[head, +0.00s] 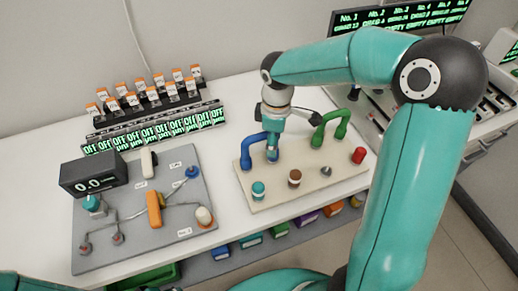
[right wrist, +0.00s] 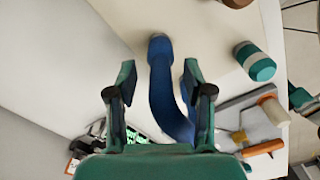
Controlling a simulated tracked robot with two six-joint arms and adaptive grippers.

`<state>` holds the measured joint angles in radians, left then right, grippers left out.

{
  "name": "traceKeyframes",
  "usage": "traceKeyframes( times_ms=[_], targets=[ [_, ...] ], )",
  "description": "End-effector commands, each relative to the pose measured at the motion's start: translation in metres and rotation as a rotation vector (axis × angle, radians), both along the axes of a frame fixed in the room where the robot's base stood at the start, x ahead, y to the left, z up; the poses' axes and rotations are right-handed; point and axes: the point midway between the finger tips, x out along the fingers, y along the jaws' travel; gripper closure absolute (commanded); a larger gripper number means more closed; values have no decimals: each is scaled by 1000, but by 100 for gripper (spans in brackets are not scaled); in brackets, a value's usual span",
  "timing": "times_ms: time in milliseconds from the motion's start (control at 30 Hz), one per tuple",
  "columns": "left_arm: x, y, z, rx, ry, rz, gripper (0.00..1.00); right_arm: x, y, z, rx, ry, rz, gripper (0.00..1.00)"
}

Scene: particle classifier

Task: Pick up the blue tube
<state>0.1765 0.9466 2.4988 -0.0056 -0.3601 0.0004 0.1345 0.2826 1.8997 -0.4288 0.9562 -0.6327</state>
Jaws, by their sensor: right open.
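The blue tube (head: 247,150) is a bent pipe standing on the left part of the cream board (head: 310,183). My right gripper (head: 273,145) is over its right-hand end, pointing down, and hides part of it. In the right wrist view the blue tube (right wrist: 163,88) runs between the two fingers of my right gripper (right wrist: 160,75). The fingers are apart, with a gap on each side of the tube. My left gripper is not in view.
A green tube (head: 330,128), a red cap (head: 358,155), a teal-and-white cap (head: 258,190) and a brown cap (head: 295,177) are on the same board. A grey board (head: 140,257) with valves lies left. Orange-topped bottles (head: 150,93) stand behind.

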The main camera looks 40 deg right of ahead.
Motion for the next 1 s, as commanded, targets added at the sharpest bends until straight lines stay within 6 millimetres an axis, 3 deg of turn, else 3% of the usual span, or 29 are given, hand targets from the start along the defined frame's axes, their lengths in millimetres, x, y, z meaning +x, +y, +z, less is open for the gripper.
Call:
traceKeyframes(
  times_ms=[300,633,1000],
  targets=[
    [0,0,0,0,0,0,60,0,0,-8,-1,-1,0,48],
    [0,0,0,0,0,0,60,0,0,-8,-1,-1,-1,100],
    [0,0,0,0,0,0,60,0,-1,-7,0,-1,-2,100]
  ],
)
